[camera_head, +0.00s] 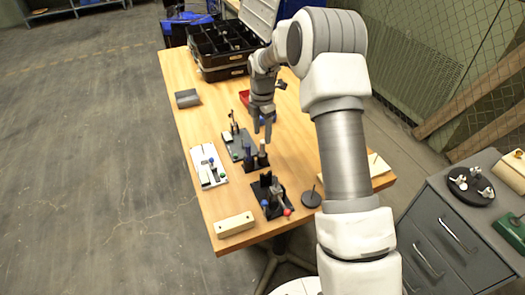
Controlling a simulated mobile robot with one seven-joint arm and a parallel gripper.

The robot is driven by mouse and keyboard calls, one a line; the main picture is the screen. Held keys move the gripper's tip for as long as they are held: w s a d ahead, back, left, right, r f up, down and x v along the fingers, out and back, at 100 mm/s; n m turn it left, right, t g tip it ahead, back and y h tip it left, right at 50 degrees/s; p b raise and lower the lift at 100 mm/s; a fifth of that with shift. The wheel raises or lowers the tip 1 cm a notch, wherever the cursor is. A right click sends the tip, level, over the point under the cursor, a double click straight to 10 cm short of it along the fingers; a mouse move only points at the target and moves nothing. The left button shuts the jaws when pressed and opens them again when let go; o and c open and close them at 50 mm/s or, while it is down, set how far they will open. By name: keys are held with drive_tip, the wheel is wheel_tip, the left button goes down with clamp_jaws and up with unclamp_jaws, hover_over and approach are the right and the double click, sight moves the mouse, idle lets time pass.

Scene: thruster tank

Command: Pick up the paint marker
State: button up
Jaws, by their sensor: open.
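My gripper (263,129) is open and points down over the middle of the wooden table (188,97). Below its fingertips is a small black stand (256,166) holding upright, pen-like things. One of these, pale with a dark top (262,146), stands near the fingertips and may be the paint marker; it is too small to be sure. Whether the fingers are around it or above it cannot be told. A blue-topped piece (248,149) stands to its left in the same stand.
Toggle fixtures stand on a white plate (207,166), a grey plate (238,144) and a black plate (270,197). A beige block (235,224) lies at the front edge. A black organiser case (219,52) stands open at the back. The table's left back is mostly clear.

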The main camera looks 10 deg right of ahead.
sight(263, 141)
drive_tip(key=f, duration=0.5)
drive_tip(key=shift+s, duration=0.25)
drive_tip(key=shift+r, duration=0.1)
clamp_jaws()
